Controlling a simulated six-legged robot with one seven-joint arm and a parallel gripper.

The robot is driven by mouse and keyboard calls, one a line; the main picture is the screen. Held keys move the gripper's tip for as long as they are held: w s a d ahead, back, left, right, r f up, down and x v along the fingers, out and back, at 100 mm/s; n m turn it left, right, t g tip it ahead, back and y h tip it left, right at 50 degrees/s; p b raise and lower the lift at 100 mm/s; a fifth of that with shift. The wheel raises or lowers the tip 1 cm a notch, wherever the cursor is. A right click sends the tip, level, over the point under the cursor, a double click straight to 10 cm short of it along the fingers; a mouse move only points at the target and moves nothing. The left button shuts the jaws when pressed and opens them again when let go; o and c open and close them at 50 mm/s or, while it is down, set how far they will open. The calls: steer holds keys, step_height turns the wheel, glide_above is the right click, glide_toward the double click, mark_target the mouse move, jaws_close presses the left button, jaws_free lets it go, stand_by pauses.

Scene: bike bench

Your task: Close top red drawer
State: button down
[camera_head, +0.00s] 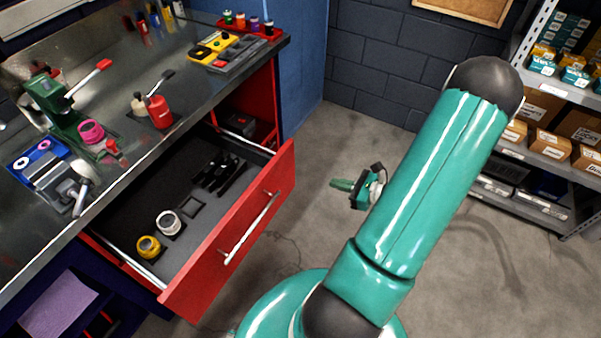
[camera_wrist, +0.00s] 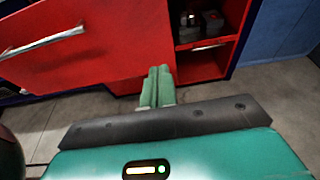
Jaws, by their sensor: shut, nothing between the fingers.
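The top red drawer (camera_head: 235,237) is pulled out from the workbench, with its silver bar handle (camera_head: 251,228) on the front. Inside it lie a yellow roll (camera_head: 148,247), a white roll (camera_head: 168,222) and black tools (camera_head: 221,172). In the wrist view the red front (camera_wrist: 85,40) fills the upper left, with its handle (camera_wrist: 42,43) at the left edge. My gripper (camera_head: 341,184) is to the right of the drawer front, apart from it. Its green fingers (camera_wrist: 157,86) are together and empty, pointing toward the red cabinet.
An open red compartment (camera_wrist: 205,60) holds small dark items. Shelves with boxes (camera_head: 555,145) stand at the right. Concrete floor (camera_head: 310,230) lies clear before the drawer.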

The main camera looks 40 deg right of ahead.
mark_target(221, 136)
steer(key=x, duration=1.2)
steer(key=shift+w+d+r, duration=0.15)
steer(key=shift+w+r, duration=0.1)
steer(key=shift+w, duration=0.7)
steer(key=shift+a, duration=0.2)
steer(key=w+a, duration=0.3)
steer(key=w, duration=0.7)
steer(key=w+a, duration=0.3)
steer(key=w, duration=0.6)
steer(key=w+a, duration=0.3)
steer(key=w, duration=0.7)
steer(key=shift+w+a, duration=0.35)
steer(key=shift+w+r, duration=0.2)
